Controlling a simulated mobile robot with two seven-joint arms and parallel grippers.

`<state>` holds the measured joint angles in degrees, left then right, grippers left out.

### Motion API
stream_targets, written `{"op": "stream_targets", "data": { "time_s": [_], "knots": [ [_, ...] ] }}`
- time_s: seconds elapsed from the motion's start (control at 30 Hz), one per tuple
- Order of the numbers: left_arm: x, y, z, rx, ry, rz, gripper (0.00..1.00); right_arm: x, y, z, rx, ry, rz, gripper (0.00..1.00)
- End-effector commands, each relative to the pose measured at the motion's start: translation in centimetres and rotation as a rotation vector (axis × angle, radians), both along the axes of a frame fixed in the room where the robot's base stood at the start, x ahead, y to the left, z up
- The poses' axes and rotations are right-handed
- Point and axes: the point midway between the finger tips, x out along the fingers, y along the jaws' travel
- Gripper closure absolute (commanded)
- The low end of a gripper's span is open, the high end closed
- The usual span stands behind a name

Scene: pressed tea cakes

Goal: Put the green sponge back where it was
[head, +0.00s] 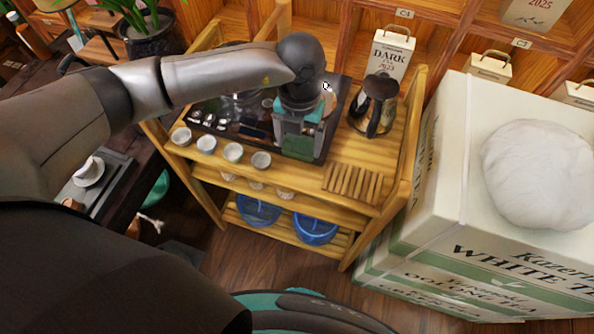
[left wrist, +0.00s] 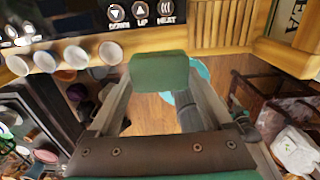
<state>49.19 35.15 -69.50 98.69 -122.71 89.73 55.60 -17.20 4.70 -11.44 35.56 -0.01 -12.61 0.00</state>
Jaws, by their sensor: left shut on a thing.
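The green sponge (head: 297,147) is held at the end of my left gripper (head: 298,130), which points down over the front of the wooden tea stand (head: 335,207). In the left wrist view the sponge (left wrist: 160,73) sits between the two fingers, which are shut on it. From the head it overlaps the front edge of the black appliance (head: 328,140); I cannot tell how high it is above the stand. My right gripper is not in view.
Several white cups (head: 233,152) line the stand's front left. A slatted wooden rack (head: 352,184) lies at front right, with a dark kettle (head: 377,104) behind it. Blue bowls (head: 315,229) stand on the lower shelf. Tall white tea boxes (head: 455,190) stand to the right.

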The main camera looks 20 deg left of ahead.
Motion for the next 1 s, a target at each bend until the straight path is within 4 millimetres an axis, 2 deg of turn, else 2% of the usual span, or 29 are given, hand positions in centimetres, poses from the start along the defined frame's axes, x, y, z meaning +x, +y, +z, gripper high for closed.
{"op": "stream_targets", "data": {
  "time_s": [0.03, 0.1, 0.3, 0.47, 0.73, 1.0],
  "knots": [
    [-0.2, 0.0, -1.6, 0.001, 0.006, 0.001, 0.61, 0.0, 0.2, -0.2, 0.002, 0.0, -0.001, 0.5],
    [-0.1, 0.0, -3.5, 0.0, 0.004, 0.002, 0.61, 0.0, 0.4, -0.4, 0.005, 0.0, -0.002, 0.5],
    [-0.1, 0.0, -7.4, 0.0, 0.001, 0.0, 0.61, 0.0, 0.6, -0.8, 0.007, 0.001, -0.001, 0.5],
    [0.0, 0.0, -8.6, 0.0, 0.0, 0.0, 0.61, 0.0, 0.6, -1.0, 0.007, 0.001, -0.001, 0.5],
    [0.0, 0.0, -12.3, 0.001, 0.001, 0.001, 0.61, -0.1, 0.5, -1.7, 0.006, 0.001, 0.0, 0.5],
    [0.0, 0.0, -12.6, 0.0, -0.001, 0.0, 0.61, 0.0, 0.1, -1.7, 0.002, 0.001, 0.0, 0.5]
  ]
}}
